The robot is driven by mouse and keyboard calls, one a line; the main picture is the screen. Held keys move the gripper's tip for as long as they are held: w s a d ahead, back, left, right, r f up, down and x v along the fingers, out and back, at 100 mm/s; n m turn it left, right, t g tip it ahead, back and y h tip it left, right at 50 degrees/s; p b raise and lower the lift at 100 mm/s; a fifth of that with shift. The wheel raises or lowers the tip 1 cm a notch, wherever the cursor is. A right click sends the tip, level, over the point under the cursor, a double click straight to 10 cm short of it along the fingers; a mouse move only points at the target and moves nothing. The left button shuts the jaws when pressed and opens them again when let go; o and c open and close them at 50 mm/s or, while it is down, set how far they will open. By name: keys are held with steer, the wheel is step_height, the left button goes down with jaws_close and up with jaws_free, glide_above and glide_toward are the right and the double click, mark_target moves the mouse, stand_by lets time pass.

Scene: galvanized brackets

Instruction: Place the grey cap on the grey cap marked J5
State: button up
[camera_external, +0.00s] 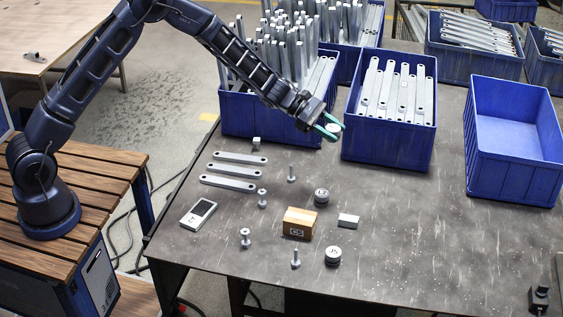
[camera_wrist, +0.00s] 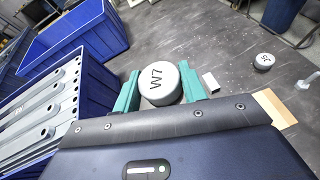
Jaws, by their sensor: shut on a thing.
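My gripper (camera_external: 332,127) is shut on a round grey cap (camera_external: 334,127), held above the table in front of the blue bins. In the wrist view this cap (camera_wrist: 160,84) reads W7 and sits between the teal fingertips (camera_wrist: 160,92). The grey cap marked J5 (camera_wrist: 264,60) stands apart on the table at the right of the wrist view. In the external view the J5 cap (camera_external: 333,256) is near the front edge. Another grey cap (camera_external: 321,196) stands farther back; its marking is unclear.
A cardboard box (camera_external: 299,223) and a white block (camera_external: 348,220) lie near the caps. Several upright bolts (camera_external: 245,237), flat bars (camera_external: 235,170) and a handheld device (camera_external: 198,213) are to the left. A bin of bars (camera_external: 388,142) stands behind; an empty blue bin (camera_external: 512,175) is right.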

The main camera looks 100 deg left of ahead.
steer(key=w+d+r+m+g+h, duration=0.1)
steer(key=w+d+m+h, duration=0.15)
steer(key=d, duration=0.45)
steer(key=w+d+m+g+h, duration=0.1)
steer(key=w+d+m+h, duration=0.15)
steer(key=d, duration=0.55)
steer(key=m+g+h, duration=0.3)
glide_above(333, 251)
step_height(333, 251, down, 19)
steer(key=shift+a+f, duration=0.1)
steer(key=shift+f, duration=0.15)
steer(key=o, duration=1)
